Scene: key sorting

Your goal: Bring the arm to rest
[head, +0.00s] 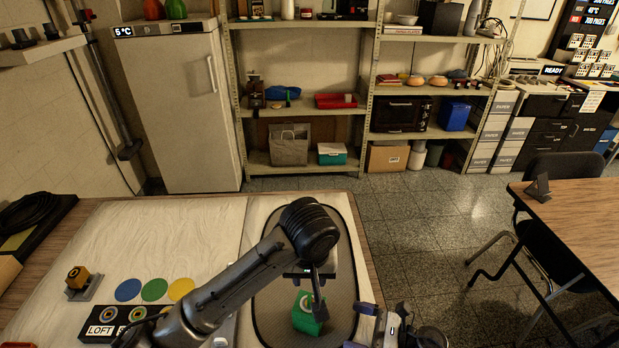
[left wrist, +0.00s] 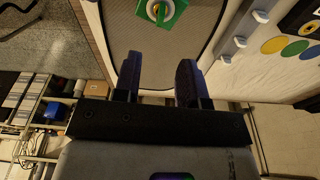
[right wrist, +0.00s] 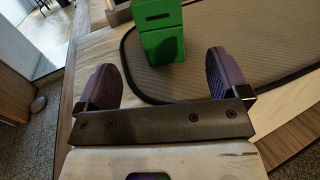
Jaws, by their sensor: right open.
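A green block (head: 307,314) stands on the dark mesh mat (head: 268,322) at the table's right end. It also shows in the left wrist view (left wrist: 170,16), with a ringed round face, and in the right wrist view (right wrist: 160,35). My left gripper (head: 308,284) hangs above the mat beside the block in the head view. In the left wrist view its fingers (left wrist: 158,78) are apart with nothing between them. My right gripper (head: 388,325) is low by the table's right edge. In the right wrist view its fingers (right wrist: 158,82) are wide apart and empty, with the block beyond them.
Blue (head: 128,289), green (head: 154,289) and yellow (head: 181,289) discs lie left of my left arm. A black label strip (head: 97,331) and a yellow block (head: 77,277) on a grey stand lie there too. Open floor and a brown table (head: 590,205) are at the right.

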